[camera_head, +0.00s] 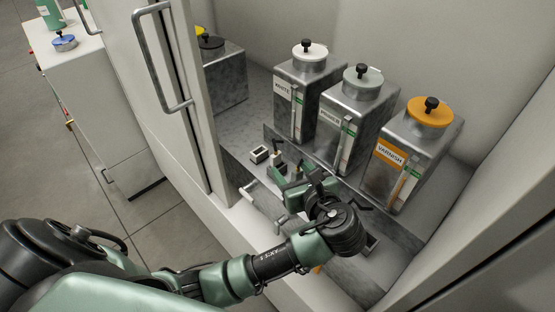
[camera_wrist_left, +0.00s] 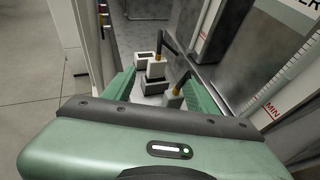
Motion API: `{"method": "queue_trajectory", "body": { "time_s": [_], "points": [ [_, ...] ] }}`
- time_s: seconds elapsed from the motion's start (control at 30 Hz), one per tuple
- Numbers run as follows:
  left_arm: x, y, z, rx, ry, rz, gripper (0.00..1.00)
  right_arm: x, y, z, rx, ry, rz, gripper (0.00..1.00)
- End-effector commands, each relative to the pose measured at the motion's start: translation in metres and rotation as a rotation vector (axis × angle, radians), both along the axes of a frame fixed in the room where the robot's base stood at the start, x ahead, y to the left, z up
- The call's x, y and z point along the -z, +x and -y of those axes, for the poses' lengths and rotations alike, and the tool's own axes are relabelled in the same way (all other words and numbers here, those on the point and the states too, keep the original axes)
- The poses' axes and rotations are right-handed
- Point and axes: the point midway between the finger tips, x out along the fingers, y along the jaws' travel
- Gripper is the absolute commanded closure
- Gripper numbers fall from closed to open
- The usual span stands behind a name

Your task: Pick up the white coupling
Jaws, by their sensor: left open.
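The farther coupling also shows in the head view (camera_head: 277,158), in front of the tank labelled WHITE (camera_head: 296,98). I cannot tell from a label which is the white coupling. My left gripper (camera_head: 288,174) is open over the ledge. In the left wrist view its green fingers (camera_wrist_left: 160,90) stand either side of the couplings; contact cannot be told. My right gripper is out of view.
A small pale socket block (camera_head: 259,154) sits left of the couplings. A middle tank (camera_head: 345,125) and a VARNISH tank (camera_head: 405,155) stand close by to the right. The open cabinet door with its handle (camera_head: 140,55) is at left.

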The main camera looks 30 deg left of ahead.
Motion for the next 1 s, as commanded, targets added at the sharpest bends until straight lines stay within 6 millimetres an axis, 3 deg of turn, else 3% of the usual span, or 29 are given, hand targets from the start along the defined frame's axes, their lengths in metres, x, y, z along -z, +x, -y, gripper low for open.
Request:
{"method": "queue_trajectory", "body": {
  "time_s": [0.6, 0.9, 1.0],
  "points": [
    [0.022, 0.041, -0.056, 0.0, 0.001, 0.001, 0.43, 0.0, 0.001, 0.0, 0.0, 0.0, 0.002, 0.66],
    [0.024, 0.045, -0.06, 0.001, -0.002, 0.0, 0.43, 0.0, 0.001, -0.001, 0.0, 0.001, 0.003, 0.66],
    [0.024, 0.045, -0.06, 0.001, -0.002, 0.0, 0.68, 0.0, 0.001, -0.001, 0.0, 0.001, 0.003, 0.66]
  ]
}}
